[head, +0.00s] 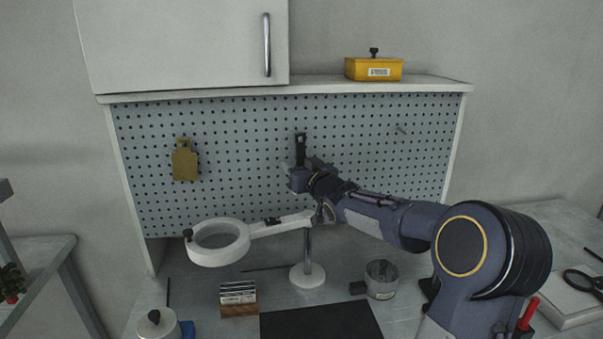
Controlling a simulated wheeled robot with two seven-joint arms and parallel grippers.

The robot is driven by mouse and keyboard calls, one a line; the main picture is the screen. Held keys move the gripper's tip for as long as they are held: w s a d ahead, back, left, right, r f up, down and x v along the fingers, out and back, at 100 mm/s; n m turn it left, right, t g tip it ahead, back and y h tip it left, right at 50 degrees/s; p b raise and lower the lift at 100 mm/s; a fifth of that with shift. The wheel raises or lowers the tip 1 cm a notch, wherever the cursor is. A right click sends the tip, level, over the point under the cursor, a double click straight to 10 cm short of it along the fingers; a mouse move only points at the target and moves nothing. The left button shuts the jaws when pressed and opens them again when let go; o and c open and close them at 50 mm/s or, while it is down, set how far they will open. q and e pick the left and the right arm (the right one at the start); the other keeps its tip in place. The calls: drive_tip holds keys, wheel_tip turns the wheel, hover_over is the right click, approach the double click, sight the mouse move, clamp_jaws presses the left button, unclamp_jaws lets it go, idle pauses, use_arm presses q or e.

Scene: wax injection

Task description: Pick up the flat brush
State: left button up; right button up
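A dark, narrow, upright handle (301,145) with a small hole near its top hangs against the pegboard, in the middle of the head view. It looks like the flat brush, but its lower part is hidden behind my gripper. My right gripper (291,174) is at the lower end of this handle, close to the board. Its fingers are small and partly hidden, so I cannot tell whether they are open or closed around the handle. My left gripper is not in view.
The pegboard (240,125) also holds a brass-coloured flat tool (185,162). A metal cup (381,280), a card block (238,298) and a dark mat (320,322) are on the bench. A yellow box (374,69) sits on the shelf.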

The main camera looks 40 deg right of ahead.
clamp_jaws()
drive_tip(key=s+a, duration=0.3)
drive_tip(key=s, duration=1.4)
drive_tip(key=shift+s+a+p, duration=0.15)
drive_tip(key=shift+s+p, duration=0.2)
